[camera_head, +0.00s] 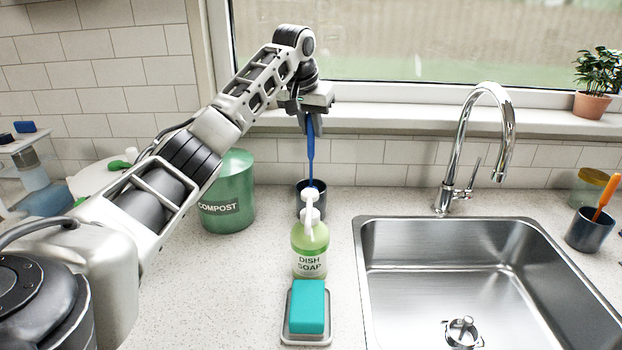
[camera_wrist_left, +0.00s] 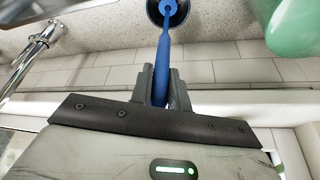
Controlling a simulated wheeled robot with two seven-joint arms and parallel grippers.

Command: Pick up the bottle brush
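The bottle brush (camera_head: 311,150) has a long blue handle and stands upright. My left gripper (camera_head: 309,122) is above the cup, pointing down, at the top of the handle. In the left wrist view the blue handle (camera_wrist_left: 163,55) runs up between the two fingers of the left gripper (camera_wrist_left: 162,88), which look shut on it. The dark cup (camera_wrist_left: 181,14) shows at the top edge there. My right gripper is in neither view.
A dish soap bottle (camera_head: 310,250) and a teal sponge (camera_head: 307,306) on a tray stand in front of the cup. A green compost bin (camera_head: 228,190) is to the left. The sink (camera_head: 372,290) and faucet (camera_head: 447,195) are to the right, with the window sill behind.

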